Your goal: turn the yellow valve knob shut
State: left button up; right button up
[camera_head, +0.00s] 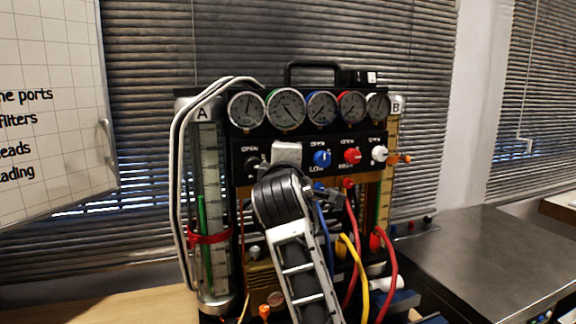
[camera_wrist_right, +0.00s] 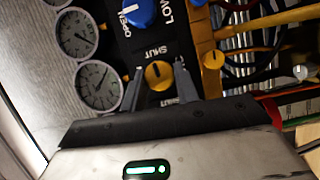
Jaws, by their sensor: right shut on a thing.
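The yellow valve knob (camera_wrist_right: 158,75) shows in the right wrist view on the black panel, beside a "SHUT" label. It has a dark line on its face. My right gripper (camera_wrist_right: 160,86) is shut on it, with one finger on either side. In the head view my right arm rises from the bottom and covers the yellow knob and the fingertips. A blue knob (camera_head: 322,158), a red knob (camera_head: 352,156) and a white knob (camera_head: 379,154) stand in the same row, right of my arm. My left gripper is not in view.
Several round gauges (camera_head: 286,109) line the rig above the knobs. Clear tubes marked A (camera_head: 209,200) and B flank it. Red, blue and yellow hoses (camera_head: 357,262) hang close to my arm's right.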

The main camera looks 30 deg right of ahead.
jog(key=shift+m, duration=0.5)
jog(key=o, duration=1)
jog(key=shift+c, duration=0.2)
pick_arm(q)
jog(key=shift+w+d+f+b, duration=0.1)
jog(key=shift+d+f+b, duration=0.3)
jog(key=shift+b, duration=0.75)
pick_arm(e)
jog(key=v, duration=1.6)
jog(key=shift+r, duration=0.2)
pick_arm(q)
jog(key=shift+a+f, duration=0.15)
pick_arm(e)
jog(key=shift+d, duration=0.1)
